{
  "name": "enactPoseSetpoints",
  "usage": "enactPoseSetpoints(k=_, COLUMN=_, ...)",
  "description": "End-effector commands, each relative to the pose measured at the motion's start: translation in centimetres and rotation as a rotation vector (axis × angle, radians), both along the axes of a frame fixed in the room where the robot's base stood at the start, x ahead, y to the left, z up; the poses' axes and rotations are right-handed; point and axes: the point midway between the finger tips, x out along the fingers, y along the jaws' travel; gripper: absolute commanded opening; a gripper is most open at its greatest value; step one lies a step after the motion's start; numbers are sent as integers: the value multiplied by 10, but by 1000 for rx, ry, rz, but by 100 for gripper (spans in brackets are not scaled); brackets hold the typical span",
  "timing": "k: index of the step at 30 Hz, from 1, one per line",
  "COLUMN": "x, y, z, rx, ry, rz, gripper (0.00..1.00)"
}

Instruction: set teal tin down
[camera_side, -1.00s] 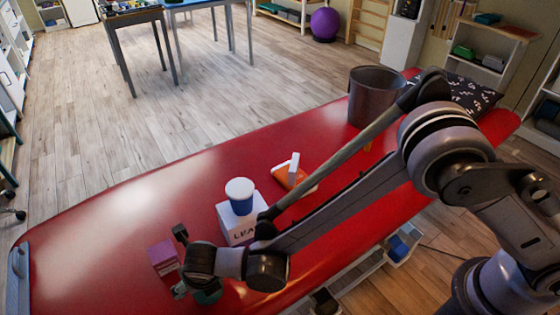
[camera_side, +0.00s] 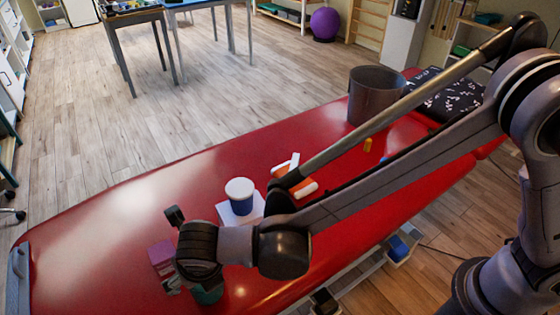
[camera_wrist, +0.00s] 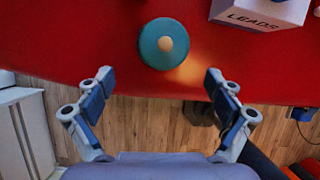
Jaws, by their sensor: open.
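The teal tin (camera_wrist: 165,46) stands on the red couch top (camera_wrist: 60,50), close to its edge, seen from above with a pale knob in the middle of its round lid. In the side view only a little of the teal tin (camera_side: 208,295) shows below my wrist. My gripper (camera_wrist: 158,82) is open, its two fingers apart with nothing between them. In the wrist view the tin lies beyond the fingertips, apart from both.
A white box marked LEADS (camera_wrist: 262,12) is right of the tin; a white-lidded blue tub (camera_side: 240,190) stands on it. A magenta box (camera_side: 162,256) is left of my gripper. Orange and white items (camera_side: 303,187) and a grey bin (camera_side: 372,98) are farther back.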

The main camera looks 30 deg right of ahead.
Motion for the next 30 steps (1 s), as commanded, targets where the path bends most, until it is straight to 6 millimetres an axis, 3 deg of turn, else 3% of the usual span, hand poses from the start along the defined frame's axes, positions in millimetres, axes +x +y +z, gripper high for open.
enactPoseSetpoints(k=7, x=-6, y=-3, z=19, rx=7, ry=0, rz=-17, gripper=92)
enactPoseSetpoints(k=11, x=6, y=-28, z=36, rx=66, ry=3, rz=-153, gripper=92)
enactPoseSetpoints(k=16, x=28, y=-99, z=73, rx=251, ry=12, rz=-551, gripper=92)
enactPoseSetpoints(k=21, x=35, y=-177, z=105, rx=467, ry=16, rz=-1004, gripper=92)
enactPoseSetpoints(k=30, x=9, y=-300, z=135, rx=876, ry=13, rz=-1794, gripper=92)
